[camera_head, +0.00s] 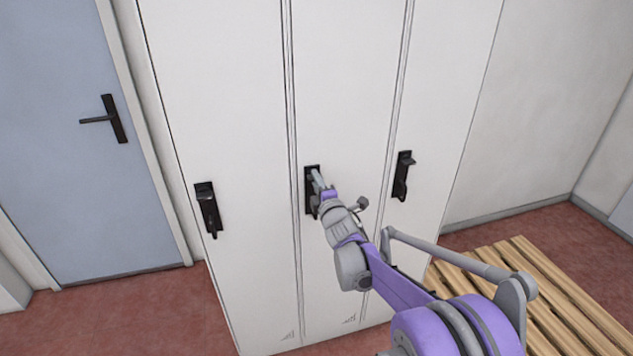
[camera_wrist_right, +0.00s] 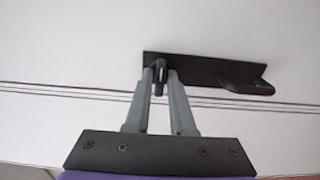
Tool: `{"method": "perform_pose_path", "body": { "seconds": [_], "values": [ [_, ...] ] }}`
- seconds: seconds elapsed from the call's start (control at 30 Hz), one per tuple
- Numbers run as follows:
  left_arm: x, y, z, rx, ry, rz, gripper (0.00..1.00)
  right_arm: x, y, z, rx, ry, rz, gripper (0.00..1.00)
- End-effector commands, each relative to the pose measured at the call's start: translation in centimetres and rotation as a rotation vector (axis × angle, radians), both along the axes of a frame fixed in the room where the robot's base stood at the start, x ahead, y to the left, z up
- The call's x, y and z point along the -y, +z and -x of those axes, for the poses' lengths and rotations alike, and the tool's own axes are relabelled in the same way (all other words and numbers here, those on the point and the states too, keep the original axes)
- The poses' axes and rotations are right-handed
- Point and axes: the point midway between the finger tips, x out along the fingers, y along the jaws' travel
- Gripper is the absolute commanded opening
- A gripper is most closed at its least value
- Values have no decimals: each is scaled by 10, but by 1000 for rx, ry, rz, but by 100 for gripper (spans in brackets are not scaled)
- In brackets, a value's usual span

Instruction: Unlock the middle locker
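The middle locker (camera_head: 345,80) is a tall white door, shut, with a black lock plate (camera_head: 310,206) at its left edge. In the right wrist view the black plate (camera_wrist_right: 195,69) lies sideways, with a handle (camera_wrist_right: 245,83) at its right end and a small dark latch piece (camera_wrist_right: 159,76) near its left end. My right gripper (camera_head: 317,180) is at the upper part of the plate. In the wrist view its two grey fingertips (camera_wrist_right: 160,72) stand on either side of the latch piece, closed up against it. My left gripper is out of view.
The left locker has a black handle (camera_head: 208,209) and the right locker has one too (camera_head: 402,176); both doors are shut. A slatted wooden bench (camera_head: 540,285) stands at the lower right. A blue door (camera_head: 70,150) is at the left. Red floor (camera_head: 140,315) is clear before it.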

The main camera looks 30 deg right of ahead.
Motion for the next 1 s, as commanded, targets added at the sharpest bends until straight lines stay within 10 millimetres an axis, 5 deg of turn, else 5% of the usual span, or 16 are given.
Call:
{"method": "perform_pose_path", "body": {
  "seconds": [0.1,0.63,1.0],
  "values": [
    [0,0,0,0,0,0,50,0,0,0,0,0,0,0],
    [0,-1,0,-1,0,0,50,0,0,0,9,0,-38,0],
    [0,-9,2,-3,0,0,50,0,-1,1,67,-1,-281,0]
  ]
}}
